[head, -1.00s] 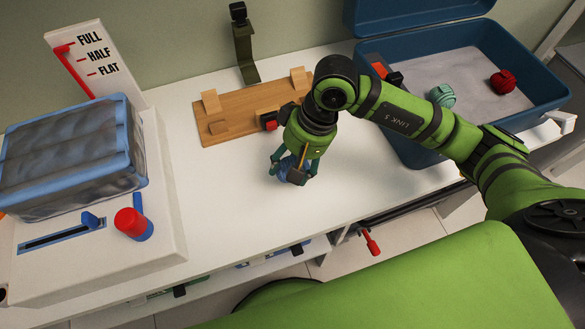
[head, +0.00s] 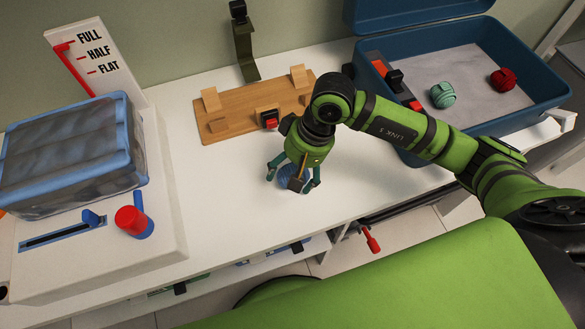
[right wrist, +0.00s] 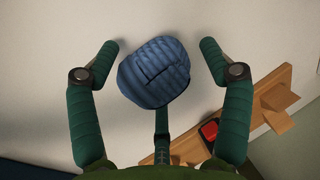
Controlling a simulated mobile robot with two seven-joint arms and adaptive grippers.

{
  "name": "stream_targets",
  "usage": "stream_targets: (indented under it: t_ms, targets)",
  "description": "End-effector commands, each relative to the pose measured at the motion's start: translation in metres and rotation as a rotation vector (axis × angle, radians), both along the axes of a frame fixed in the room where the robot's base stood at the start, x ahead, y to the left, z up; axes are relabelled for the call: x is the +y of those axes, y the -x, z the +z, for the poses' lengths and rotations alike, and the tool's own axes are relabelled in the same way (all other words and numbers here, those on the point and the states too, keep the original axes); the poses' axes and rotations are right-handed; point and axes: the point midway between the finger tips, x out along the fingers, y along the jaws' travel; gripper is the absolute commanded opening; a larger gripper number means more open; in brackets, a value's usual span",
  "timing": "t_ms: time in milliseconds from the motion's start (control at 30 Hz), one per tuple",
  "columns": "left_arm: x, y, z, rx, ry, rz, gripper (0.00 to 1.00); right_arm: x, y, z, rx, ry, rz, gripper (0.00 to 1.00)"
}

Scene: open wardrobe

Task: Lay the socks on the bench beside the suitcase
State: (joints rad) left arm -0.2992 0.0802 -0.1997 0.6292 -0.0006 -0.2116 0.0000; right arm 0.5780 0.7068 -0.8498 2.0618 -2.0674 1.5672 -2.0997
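A blue rolled sock ball (right wrist: 153,72) lies on the white bench (head: 225,215), left of the suitcase and in front of a wooden board. In the head view the sock ball (head: 287,174) is partly hidden by my right gripper (head: 293,182). That gripper points down over it with fingers spread; the right wrist view shows gaps between the sock and both fingers. The blue open suitcase (head: 415,152) holds a teal sock ball (head: 442,95) and a red sock ball (head: 503,79). My left gripper is not in view.
The wooden board (head: 240,112) with upright blocks and a red-and-black part lies behind the gripper. A dark green stand (head: 245,55) is at the wall. A white device with a blue-edged bag (head: 70,160) and red knob (head: 130,221) fills the left. Bare bench lies between.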

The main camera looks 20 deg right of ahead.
Motion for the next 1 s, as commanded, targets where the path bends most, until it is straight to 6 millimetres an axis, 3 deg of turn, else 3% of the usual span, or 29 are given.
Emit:
stream_targets:
  t_ms: [433, 667, 800, 1000]
  targets:
    - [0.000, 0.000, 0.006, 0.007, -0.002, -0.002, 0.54, -0.001, 0.000, 0.006, -0.001, 0.000, 0.000, 0.82]
    - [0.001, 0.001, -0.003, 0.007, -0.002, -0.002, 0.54, -0.016, -0.001, 0.050, -0.008, 0.002, 0.000, 0.82]
    - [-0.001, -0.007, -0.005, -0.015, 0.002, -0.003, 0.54, -0.025, 0.000, 0.079, -0.006, 0.002, -0.001, 0.82]
    - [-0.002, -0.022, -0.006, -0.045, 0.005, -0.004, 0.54, -0.033, 0.001, 0.108, -0.003, 0.000, 0.000, 0.82]
